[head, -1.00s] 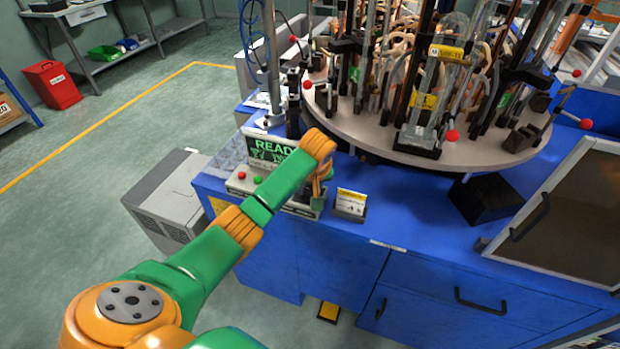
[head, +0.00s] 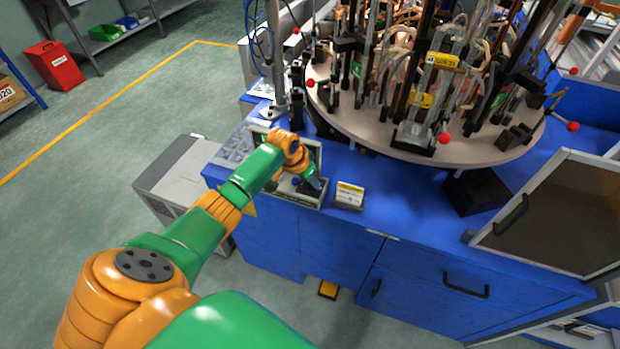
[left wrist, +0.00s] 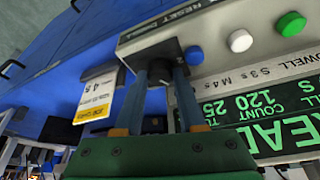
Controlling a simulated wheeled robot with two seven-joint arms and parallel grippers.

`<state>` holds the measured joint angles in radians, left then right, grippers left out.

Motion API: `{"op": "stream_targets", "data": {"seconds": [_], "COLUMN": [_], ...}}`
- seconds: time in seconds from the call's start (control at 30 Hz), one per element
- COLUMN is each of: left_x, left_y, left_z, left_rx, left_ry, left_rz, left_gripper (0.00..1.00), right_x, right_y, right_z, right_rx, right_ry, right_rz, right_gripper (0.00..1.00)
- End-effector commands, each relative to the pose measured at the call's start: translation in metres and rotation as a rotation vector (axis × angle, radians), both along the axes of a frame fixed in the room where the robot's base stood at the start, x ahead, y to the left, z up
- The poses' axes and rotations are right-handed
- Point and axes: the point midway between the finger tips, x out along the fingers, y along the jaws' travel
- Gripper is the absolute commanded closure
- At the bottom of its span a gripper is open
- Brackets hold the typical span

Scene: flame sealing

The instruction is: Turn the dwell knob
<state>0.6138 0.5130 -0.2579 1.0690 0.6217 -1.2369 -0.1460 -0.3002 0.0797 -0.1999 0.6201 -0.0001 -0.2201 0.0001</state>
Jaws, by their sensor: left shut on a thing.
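The dwell knob (left wrist: 158,68) is a dark part on the pale control box (left wrist: 218,30), next to the printed word DWELL with "S 3s M 4s". In the left wrist view the two blue-grey fingers of my left gripper (left wrist: 162,85) are closed on either side of it. In the head view my left gripper (head: 313,182) is down at the control box (head: 308,203), and my arm hides the knob and most of the display. The green display (left wrist: 268,120) reads READY, COUNT 120. My right gripper is in neither view.
A white button (left wrist: 240,40) and a green button (left wrist: 290,23) sit beside the knob. A small yellow and white placard (head: 349,195) stands just right of the box on the blue bench (head: 400,215). The round turntable (head: 390,130) with glassware and red-tipped levers is behind.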

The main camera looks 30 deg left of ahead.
Motion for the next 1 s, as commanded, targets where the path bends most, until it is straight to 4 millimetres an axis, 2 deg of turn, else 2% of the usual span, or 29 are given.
{"op": "stream_targets", "data": {"seconds": [0.4,0.87,0.9,1.0], "left_x": [-0.0001,-0.0004,-0.0004,-0.0003], "left_y": [0.0011,0.0009,0.0009,0.0009], "left_z": [-0.0006,-0.0006,-0.0006,-0.0005], "left_rx": [0.001,0.000,0.001,0.000], "left_ry": [0.002,0.003,0.003,0.003], "left_rz": [-0.130,-0.139,-0.139,-0.139], "left_gripper": [1.00,1.00,0.53,0.31], "right_x": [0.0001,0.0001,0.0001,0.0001], "right_y": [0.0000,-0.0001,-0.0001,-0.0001], "right_z": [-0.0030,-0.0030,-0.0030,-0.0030], "right_rx": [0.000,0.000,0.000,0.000], "right_ry": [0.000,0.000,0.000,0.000], "right_rz": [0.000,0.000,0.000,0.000], "right_gripper": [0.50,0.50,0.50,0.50]}}
